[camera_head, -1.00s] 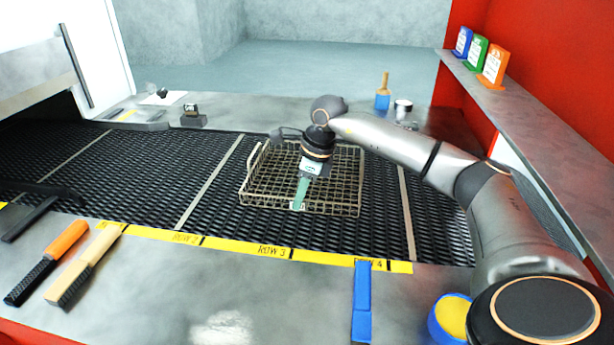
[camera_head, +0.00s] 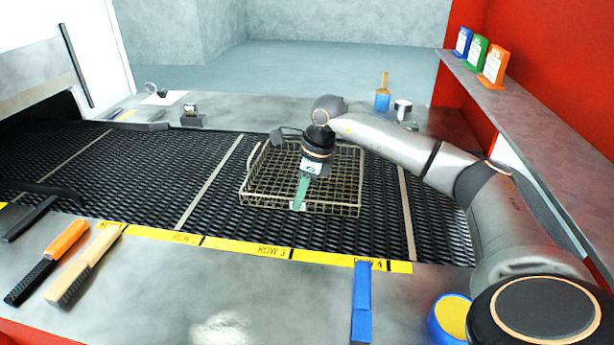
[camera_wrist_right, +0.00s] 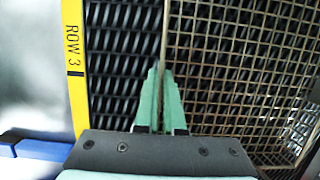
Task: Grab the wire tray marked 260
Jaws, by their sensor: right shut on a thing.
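The wire tray (camera_head: 338,198) is a shallow brass-coloured wire basket on the black mesh belt, between two pale cross strips. My right gripper (camera_head: 299,203) comes down over the tray's near wall with its green fingers. In the right wrist view the fingers (camera_wrist_right: 162,72) are closed together on the tray's wire rim (camera_wrist_right: 167,30), with the tray's mesh floor to the right. A small pale tag shows at the fingertips, but I cannot read a number on it. My left gripper is not in view.
A yellow strip (camera_head: 222,245) with row labels edges the belt (camera_head: 130,180). Brushes with orange (camera_head: 66,240) and tan (camera_head: 98,245) handles lie front left. A blue object (camera_head: 361,300) and a blue-yellow round container (camera_head: 452,318) are front right. A shelf (camera_head: 540,130) runs along the red wall.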

